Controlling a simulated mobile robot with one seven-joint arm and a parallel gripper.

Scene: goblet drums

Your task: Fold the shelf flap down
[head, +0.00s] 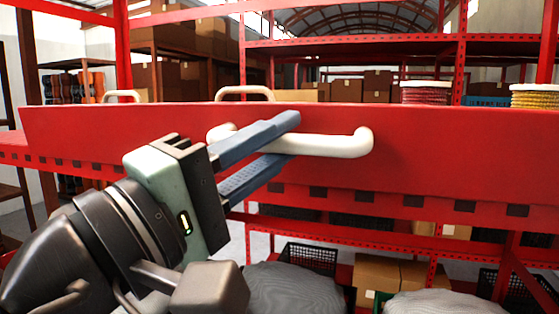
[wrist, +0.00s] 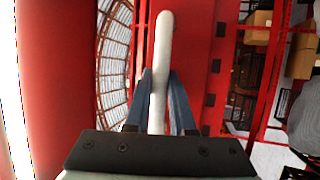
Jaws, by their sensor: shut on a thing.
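The shelf flap (head: 430,160) is a wide red panel across the head view, its broad face towards me. A white bar handle (head: 345,146) is fixed to that face. My gripper (head: 285,140) comes from the lower left, with its two blue fingers shut on the handle, one above and one below the bar. In the wrist view the white handle (wrist: 163,60) runs between the blue fingers (wrist: 160,110), against the red flap (wrist: 190,65). The handle's middle part is partly hidden by the upper finger.
Behind the flap's top edge stand cardboard boxes (head: 377,86), a red spool (head: 425,92) and a yellow spool (head: 535,95). Below are grey sacks (head: 295,290), black crates (head: 308,257) and boxes (head: 378,272) on a lower shelf. Red rack posts (head: 123,50) rise behind.

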